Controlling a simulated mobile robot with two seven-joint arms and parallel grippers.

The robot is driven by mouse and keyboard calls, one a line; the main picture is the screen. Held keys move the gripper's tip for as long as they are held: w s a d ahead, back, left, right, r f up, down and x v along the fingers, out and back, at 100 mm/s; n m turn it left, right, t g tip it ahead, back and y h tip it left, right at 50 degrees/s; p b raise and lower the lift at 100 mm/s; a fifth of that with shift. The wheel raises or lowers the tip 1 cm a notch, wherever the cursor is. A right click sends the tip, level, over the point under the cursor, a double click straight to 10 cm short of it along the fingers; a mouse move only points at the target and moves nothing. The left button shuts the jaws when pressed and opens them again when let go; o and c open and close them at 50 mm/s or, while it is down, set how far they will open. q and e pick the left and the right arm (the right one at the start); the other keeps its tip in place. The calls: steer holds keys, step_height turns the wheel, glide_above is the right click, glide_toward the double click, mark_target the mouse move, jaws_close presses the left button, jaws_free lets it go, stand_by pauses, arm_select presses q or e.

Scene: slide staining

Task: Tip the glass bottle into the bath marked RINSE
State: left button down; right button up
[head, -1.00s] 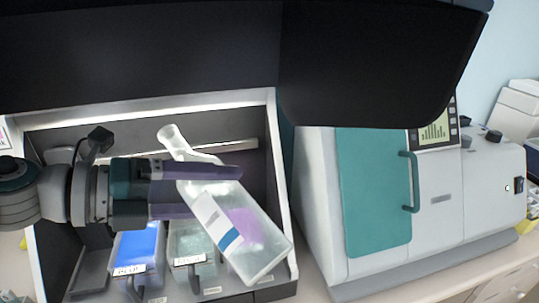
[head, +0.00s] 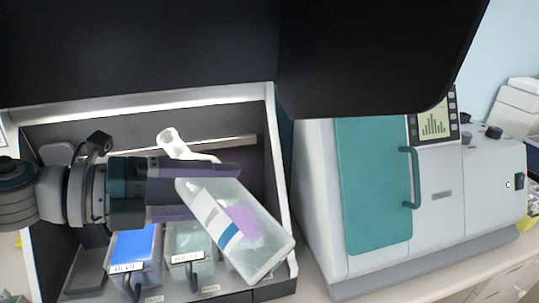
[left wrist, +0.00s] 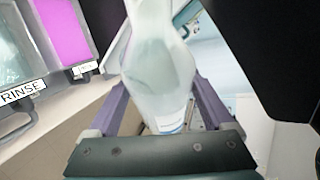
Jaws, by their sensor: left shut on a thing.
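The clear glass bottle (head: 250,250), with a white and blue label, is tilted, its neck up and to the left. My left gripper (head: 212,189) is shut around its upper body and holds it above the baths. In the left wrist view the bottle (left wrist: 158,70) stands between the fingers. The RINSE bath (left wrist: 14,60) shows there at the left edge, its label (left wrist: 22,92) readable, with pale liquid. In the head view a pale bath (head: 190,243) sits below the gripper, partly hidden; its label is too small to read surely. My right gripper is not in view.
A blue bath (head: 134,245) stands left of the pale one. A magenta bath (left wrist: 66,28) adjoins the RINSE bath in the left wrist view. A dark hood (head: 390,55) overhangs the tray. A white machine with a teal door (head: 371,190) stands to the right.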

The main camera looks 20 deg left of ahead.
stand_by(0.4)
arm_select(q)
steer(key=shift+f+n+b, duration=0.3)
steer(key=shift+b, duration=0.3)
steer(key=shift+d+f+h+b, duration=0.1)
steer(key=shift+f+h+b, duration=0.25)
steer(key=shift+b, duration=0.2)
stand_by(0.4)
steer(key=shift+f+n+b, duration=0.2)
steer(key=shift+n+b, duration=0.15)
steer(key=shift+n, duration=0.05)
steer(key=shift+f+h+b, duration=0.15)
steer(key=shift+h+b, duration=0.2)
steer(key=shift+f, duration=0.2)
stand_by(0.5)
